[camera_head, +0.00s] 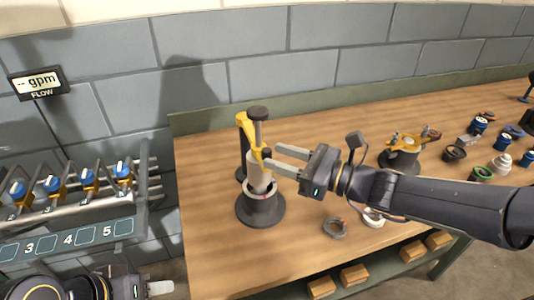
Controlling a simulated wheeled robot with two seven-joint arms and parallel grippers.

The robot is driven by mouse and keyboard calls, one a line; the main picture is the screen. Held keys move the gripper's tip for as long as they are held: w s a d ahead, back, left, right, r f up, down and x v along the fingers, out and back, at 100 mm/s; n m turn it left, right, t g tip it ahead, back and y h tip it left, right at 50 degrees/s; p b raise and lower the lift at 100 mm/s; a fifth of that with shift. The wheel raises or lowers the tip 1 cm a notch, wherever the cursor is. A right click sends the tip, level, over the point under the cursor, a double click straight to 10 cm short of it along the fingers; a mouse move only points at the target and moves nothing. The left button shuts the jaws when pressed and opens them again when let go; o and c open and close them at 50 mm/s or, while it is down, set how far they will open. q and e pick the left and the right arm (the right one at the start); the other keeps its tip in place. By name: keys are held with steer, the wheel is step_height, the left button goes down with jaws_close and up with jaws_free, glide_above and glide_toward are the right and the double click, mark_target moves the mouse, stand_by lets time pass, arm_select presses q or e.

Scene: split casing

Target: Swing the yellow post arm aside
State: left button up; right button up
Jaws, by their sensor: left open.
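The yellow post arm (249,132) runs from the top of a dark post (243,160) down toward the front of a pale cylinder (260,182). The cylinder stands upright in a dark grey round casing base (262,212) on the bench. A black-capped grey stem (258,115) rises above the cylinder, beside the yellow arm. My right gripper (272,155) is open, with its two fingers apart and pointing left at the yellow arm's lower end. I cannot tell whether a finger touches it. My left gripper (158,288) is at the bottom left, open and away from the bench, partly out of frame.
A second dark casing with yellow top parts (404,143) stands to the right. A grey ring (335,228) and a pale ring (373,218) lie near my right arm. Several small parts crowd the far right. A valve rack (75,205) stands left. The bench's front left is clear.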

mark_target(267, 150)
steer(key=shift+x, duration=1.9)
jaws_close()
